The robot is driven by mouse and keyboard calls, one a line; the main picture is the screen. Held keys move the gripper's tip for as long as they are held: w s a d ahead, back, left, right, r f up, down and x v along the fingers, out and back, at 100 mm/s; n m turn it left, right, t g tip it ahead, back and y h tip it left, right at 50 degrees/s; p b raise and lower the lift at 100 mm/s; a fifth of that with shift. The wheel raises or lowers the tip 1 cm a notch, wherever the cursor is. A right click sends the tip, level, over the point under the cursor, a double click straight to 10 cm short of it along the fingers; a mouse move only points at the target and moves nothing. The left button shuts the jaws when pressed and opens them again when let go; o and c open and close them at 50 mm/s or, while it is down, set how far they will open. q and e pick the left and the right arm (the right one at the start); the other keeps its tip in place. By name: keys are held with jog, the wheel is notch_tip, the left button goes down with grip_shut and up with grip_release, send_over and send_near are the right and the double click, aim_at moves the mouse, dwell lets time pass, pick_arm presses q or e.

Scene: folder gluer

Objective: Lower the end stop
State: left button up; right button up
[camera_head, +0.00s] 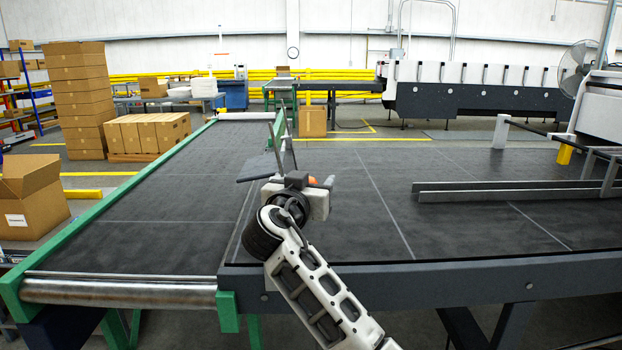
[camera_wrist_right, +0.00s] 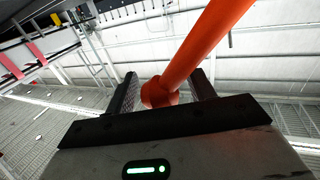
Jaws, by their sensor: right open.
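My right gripper (camera_head: 292,192) is over the seam between the two dark belts. In the wrist view, its two dark fingers (camera_wrist_right: 163,90) are apart, with an orange bar with a rounded end (camera_wrist_right: 190,55) showing between them. I cannot tell whether they touch it. A small orange patch (camera_head: 311,180) shows just behind the gripper in the head view. An upright green and grey frame (camera_head: 281,130) stands behind the gripper. It may be the end stop, but the gripper hides its lower part. My left gripper is not in view.
A green-edged belt table (camera_head: 150,215) lies left and a wide dark table (camera_head: 380,215) right. Long metal rails (camera_head: 510,192) lie on the right table. An open carton (camera_head: 32,195) stands at far left. Both belts are mostly clear.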

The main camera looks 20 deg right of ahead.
grip_shut()
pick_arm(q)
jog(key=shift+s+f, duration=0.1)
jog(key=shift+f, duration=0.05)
